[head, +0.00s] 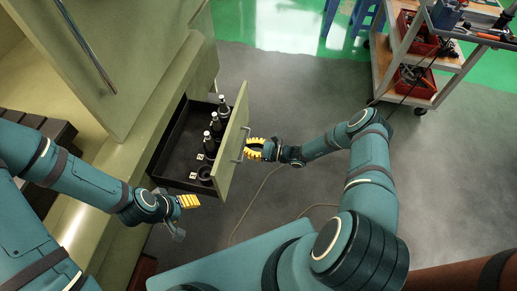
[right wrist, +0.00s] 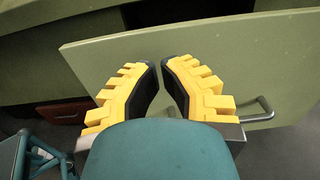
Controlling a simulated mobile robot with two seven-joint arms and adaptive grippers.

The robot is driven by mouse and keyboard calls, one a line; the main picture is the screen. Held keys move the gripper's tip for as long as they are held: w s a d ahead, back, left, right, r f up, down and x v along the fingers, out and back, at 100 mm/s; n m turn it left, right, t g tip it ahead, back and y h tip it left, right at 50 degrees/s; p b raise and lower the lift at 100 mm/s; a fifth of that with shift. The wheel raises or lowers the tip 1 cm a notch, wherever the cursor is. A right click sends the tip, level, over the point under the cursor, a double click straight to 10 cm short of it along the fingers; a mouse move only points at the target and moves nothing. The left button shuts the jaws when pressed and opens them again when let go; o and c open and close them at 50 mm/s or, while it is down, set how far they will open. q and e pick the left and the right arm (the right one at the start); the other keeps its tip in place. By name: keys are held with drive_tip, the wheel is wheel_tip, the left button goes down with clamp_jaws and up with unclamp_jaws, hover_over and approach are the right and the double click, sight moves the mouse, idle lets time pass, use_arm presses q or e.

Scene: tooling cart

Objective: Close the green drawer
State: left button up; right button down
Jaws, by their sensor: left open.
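The green drawer (head: 231,158) is pulled out of the green cabinet, its dark tray exposed. Its front also spans the right wrist view (right wrist: 215,50). A metal handle (head: 241,144) is on that front; its right end shows in the right wrist view (right wrist: 258,114). My right gripper (head: 251,149) is at the outer side of the front, by the handle. Its yellow fingers (right wrist: 161,68) have a narrow gap with nothing between them; contact with the panel cannot be told. My left gripper (head: 190,204) is open and empty, left of the drawer's near end.
Several dark bottle-like holders (head: 216,122) and a dark ring (head: 205,174) stand in the drawer. The cabinet (head: 125,65) is at the left. A tool cart (head: 400,55) with red bins stands at the upper right. Grey floor right of the drawer is mostly clear, with a thin cable (head: 262,184).

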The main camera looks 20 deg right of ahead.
sight(227, 143)
use_arm(q)
drive_tip(key=shift+f, duration=0.15)
use_arm(e)
drive_tip(key=x, duration=0.6)
drive_tip(key=shift+w+a, duration=0.2)
drive_tip(key=shift+a, duration=0.1)
